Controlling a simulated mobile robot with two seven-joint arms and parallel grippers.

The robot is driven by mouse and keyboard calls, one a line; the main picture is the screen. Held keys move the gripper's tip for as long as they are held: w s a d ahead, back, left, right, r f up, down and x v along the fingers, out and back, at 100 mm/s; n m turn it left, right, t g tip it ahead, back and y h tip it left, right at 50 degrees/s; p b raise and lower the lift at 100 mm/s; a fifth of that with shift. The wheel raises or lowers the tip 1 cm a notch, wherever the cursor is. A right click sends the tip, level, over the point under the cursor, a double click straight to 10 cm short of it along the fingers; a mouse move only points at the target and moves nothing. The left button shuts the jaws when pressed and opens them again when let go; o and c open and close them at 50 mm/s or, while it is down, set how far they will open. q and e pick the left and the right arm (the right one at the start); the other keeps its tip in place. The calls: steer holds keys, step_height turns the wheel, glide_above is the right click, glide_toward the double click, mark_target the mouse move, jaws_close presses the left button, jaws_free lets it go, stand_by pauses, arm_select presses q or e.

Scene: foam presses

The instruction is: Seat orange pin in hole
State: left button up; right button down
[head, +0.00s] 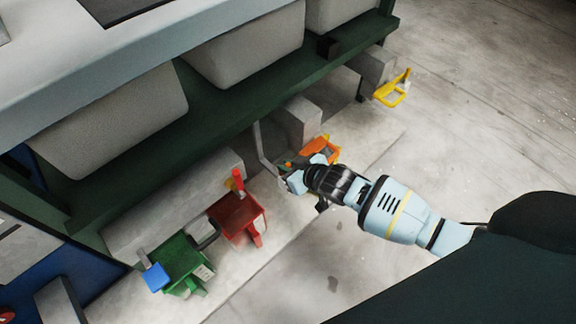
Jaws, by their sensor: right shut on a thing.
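My right gripper (298,179) reaches in from the right, low in front of the green bench. It is shut at the orange unit (322,149), which stands on the pale floor plate. A small orange piece (288,165), which looks like the orange pin, shows at the fingertips. The fingers and wrist hide most of it, and the hole cannot be made out. I cannot tell whether the pin is in a hole or held apart from it. My left gripper is not in view.
A red unit (236,216) with an upright red handle and a green unit (182,262) with a blue block stand to the left. A yellow frame (394,90) is at the upper right. A grey upright bar (262,145) stands close by my right gripper. The floor at right is clear.

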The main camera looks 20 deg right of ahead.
steer(key=c, duration=1.4)
jaws_free()
steer(key=shift+f, duration=0.1)
steer(key=shift+c, duration=0.2)
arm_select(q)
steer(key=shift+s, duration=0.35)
